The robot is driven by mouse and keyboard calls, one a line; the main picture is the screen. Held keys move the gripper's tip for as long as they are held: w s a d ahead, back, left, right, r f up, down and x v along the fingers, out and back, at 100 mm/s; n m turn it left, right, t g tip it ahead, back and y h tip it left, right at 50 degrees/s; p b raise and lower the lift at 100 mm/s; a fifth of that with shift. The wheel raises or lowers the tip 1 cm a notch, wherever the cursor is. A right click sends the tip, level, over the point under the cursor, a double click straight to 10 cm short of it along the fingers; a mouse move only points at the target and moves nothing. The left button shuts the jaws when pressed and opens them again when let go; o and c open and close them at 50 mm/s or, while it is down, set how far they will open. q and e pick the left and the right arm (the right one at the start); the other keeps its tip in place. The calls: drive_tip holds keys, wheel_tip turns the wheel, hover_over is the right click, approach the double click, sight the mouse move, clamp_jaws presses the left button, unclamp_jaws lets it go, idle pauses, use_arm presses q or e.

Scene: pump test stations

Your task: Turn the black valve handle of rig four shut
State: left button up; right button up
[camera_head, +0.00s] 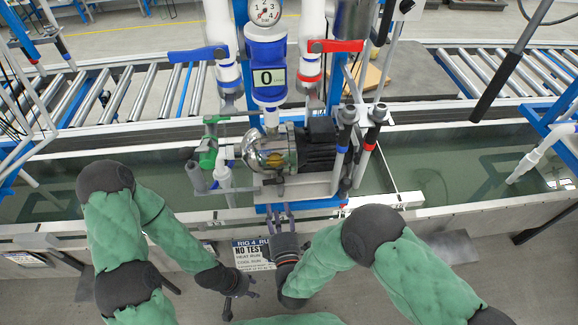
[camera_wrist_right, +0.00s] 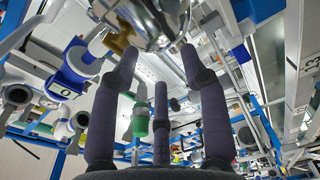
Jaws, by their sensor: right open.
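Rig four has a pump (camera_head: 268,152) with a black motor (camera_head: 315,145), above a sign (camera_head: 252,255) reading "RIG 4". A blue lever (camera_head: 197,54) and a red lever (camera_head: 336,46) sit on its white pipes. A black part (camera_head: 387,20) stands by the right pipe; I cannot tell whether it is the black valve handle. My right gripper (camera_head: 281,212) is open and empty, fingers pointing at the pump base. In the right wrist view its fingers (camera_wrist_right: 160,62) are spread below shiny metal (camera_wrist_right: 150,20). My left gripper (camera_head: 242,303) hangs lower, left of the right one, fingers apart and empty.
A green valve (camera_head: 209,150) is at the pump's left. A gauge (camera_head: 265,12) and a display reading 0 (camera_head: 268,78) stand above. Water-filled troughs (camera_head: 440,165) lie either side, with a roller conveyor (camera_head: 110,95) behind. Open floor (camera_head: 500,280) shows at lower right.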

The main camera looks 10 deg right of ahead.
sight(271, 184)
drive_tip(key=shift+y, duration=0.3)
drive_tip(key=w+b, duration=0.1)
drive_tip(key=w, duration=0.4)
drive_tip(key=w+a+b, duration=0.1)
drive_tip(key=w, duration=0.2)
drive_tip(key=shift+w+f+b, duration=0.15)
drive_tip(key=shift+b, duration=0.2)
drive_tip(key=shift+w+a, duration=0.15)
drive_tip(key=shift+w, duration=0.65)
use_arm(q)
drive_tip(key=x, duration=0.3)
drive_tip(key=shift+w+a, duration=0.2)
use_arm(e)
clamp_jaws()
